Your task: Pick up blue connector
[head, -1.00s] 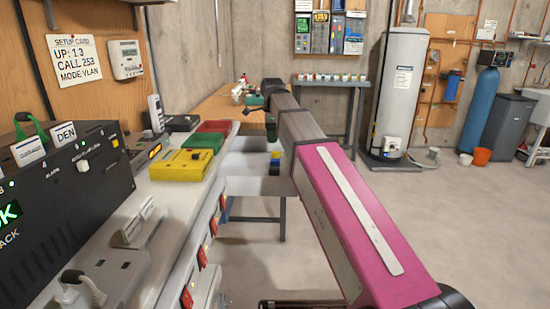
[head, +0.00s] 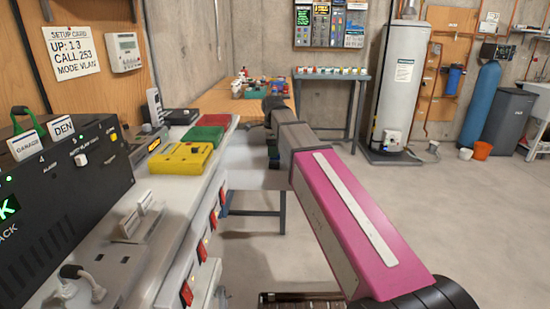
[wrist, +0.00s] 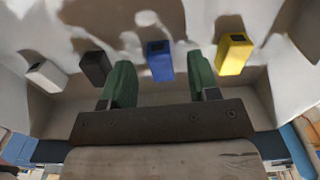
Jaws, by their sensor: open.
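The blue connector (wrist: 159,62) is a small block in the wrist view, in a row with other coloured connectors over a pale surface. My gripper (wrist: 160,72) is open, with one green finger to the left of the blue connector and one to the right. Gaps show between the fingers and the block, so it is not held. In the head view my gripper (head: 272,150) points down at the end of the arm beside the bench. The blue connector cannot be made out there, behind the gripper.
In the wrist view a yellow connector (wrist: 235,54) is close to the right finger. A black connector (wrist: 95,68) is close to the left finger, with a white one (wrist: 46,76) further left. In the head view a yellow box (head: 181,158) sits on the bench left of my gripper.

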